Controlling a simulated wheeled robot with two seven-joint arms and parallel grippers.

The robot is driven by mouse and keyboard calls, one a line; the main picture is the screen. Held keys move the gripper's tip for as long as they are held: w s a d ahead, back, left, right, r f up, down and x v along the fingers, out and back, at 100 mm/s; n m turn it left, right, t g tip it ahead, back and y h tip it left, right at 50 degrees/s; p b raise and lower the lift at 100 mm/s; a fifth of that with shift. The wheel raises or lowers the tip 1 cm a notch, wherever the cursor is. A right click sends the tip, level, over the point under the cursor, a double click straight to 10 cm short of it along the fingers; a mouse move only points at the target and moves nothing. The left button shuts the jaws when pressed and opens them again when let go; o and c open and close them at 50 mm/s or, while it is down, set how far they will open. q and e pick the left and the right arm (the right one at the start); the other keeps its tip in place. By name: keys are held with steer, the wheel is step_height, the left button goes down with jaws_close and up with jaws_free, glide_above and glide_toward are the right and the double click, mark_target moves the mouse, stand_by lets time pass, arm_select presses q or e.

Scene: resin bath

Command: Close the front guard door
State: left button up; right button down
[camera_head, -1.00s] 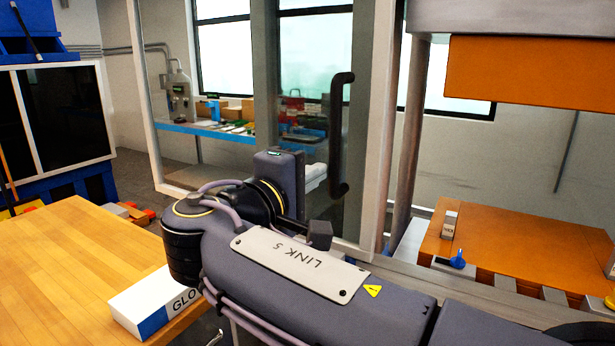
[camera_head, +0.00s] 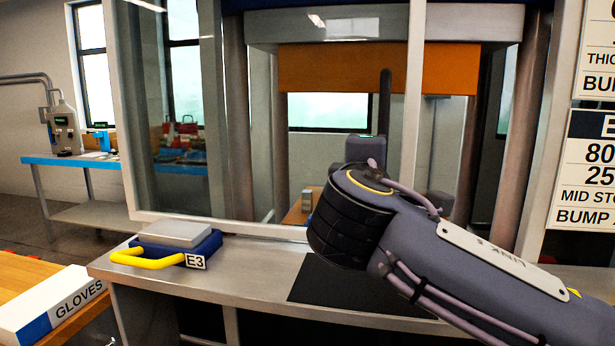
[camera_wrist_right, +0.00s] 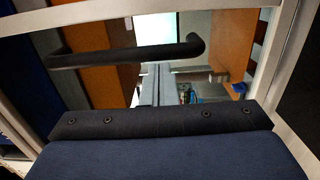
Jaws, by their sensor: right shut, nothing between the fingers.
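The front guard door is a clear panel in a pale frame (camera_head: 413,120). In the head view it covers the left and middle of the press opening; a gap stands open to its right. Its dark upright handle (camera_head: 385,100) is near the right frame edge, its lower part hidden behind my right wrist. The handle crosses the upper part of the right wrist view (camera_wrist_right: 125,56). My right gripper (camera_wrist_right: 151,72) is shut and empty, its fingertips close to the handle; I cannot tell whether they touch. My right arm hides this gripper in the head view. My left gripper is out of view.
An orange press platen (camera_head: 345,68) hangs behind the door. A steel bench (camera_head: 250,262) in front carries a blue block with a yellow handle, marked E3 (camera_head: 175,246). A gloves box (camera_head: 55,305) lies at lower left. A sign board (camera_head: 590,130) stands at right.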

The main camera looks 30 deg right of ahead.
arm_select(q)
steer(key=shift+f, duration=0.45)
arm_select(e)
steer(key=s+d, duration=1.4)
steer(key=d, duration=0.4)
steer(key=shift+s+d, duration=0.15)
steer(key=shift+d, duration=0.2)
